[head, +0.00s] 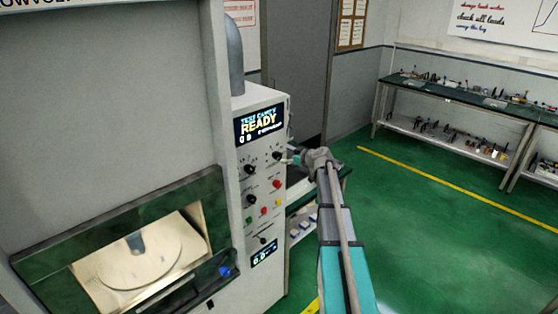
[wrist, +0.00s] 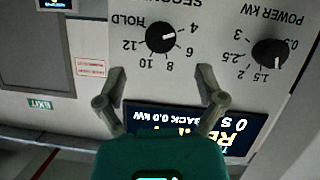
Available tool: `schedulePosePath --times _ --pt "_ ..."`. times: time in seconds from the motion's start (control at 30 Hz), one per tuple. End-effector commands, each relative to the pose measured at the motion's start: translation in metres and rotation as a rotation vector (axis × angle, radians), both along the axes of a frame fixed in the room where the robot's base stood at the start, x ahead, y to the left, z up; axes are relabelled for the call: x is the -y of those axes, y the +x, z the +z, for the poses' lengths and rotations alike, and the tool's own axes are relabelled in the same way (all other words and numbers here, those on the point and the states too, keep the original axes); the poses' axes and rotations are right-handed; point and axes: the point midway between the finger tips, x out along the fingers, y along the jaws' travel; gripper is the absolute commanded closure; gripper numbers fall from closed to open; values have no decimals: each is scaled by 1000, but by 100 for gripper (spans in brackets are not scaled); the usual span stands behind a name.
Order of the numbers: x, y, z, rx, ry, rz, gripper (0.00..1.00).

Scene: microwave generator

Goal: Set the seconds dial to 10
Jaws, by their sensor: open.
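The seconds dial (wrist: 160,37) is a round black knob with a white pointer mark, seen upside down in the wrist view. Its mark points right in that view, toward the 4. The 10 label (wrist: 146,65) is printed beside the knob's lower left in that view. In the head view the dial (head: 277,156) is the upper right knob on the white panel. My gripper (wrist: 161,80) is open and empty, its two fingers apart in front of the panel, just off the dial. In the head view my gripper (head: 293,158) is at the panel's right edge.
The power dial (wrist: 271,54) sits beside the seconds dial. A lit display (head: 260,124) above the dials reads READY. Another knob (head: 251,199) and several coloured buttons are lower on the panel. The microwave door window (head: 215,215) is at left. Green floor at right is clear.

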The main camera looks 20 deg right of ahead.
Motion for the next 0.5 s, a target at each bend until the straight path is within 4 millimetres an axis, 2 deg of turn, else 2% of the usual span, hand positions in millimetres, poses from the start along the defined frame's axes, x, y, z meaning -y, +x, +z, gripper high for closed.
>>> schedulePosePath --times 0.03,0.2,0.5 --pt "-2 10 -6 -1 1 2 12" --pt "-8 33 -16 1 1 1 12" --pt "-17 62 -27 0 0 1 12"
